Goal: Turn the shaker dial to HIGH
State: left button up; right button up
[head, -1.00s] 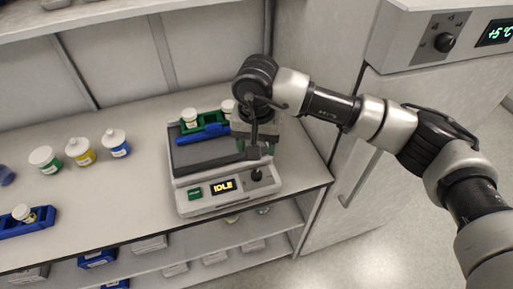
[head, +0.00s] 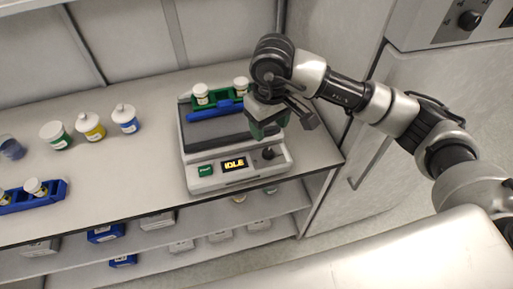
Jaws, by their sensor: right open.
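The shaker (head: 207,177) is a pale box with a dark platform, standing on the bench near its right end. Its front panel has a green button (head: 205,170), a display (head: 235,164) reading IDLE in yellow, and a black dial (head: 268,153) at the right. The dial's pointer and any markings are too small to read. My right gripper (head: 285,121) is open and empty above the shaker's right side, up and slightly right of the dial in the picture and apart from it. My left gripper is not in view.
A green rack (head: 222,97) with white-capped bottles and a blue rack (head: 216,113) sit on the shaker's platform. Several capped bottles (head: 90,127) and another blue rack (head: 48,200) stand left on the bench. A cabinet with its own knob (head: 469,20) is at right.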

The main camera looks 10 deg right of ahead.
aim_at(268, 151)
notch_tip(268, 151, down, 9)
jog(key=shift+r+p, duration=0.2)
jog(key=shift+p, duration=0.7)
jog(key=shift+f, duration=0.5)
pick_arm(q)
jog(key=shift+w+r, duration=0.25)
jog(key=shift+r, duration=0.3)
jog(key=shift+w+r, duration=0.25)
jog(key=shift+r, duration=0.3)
pick_arm(e)
jog(key=c, duration=0.9)
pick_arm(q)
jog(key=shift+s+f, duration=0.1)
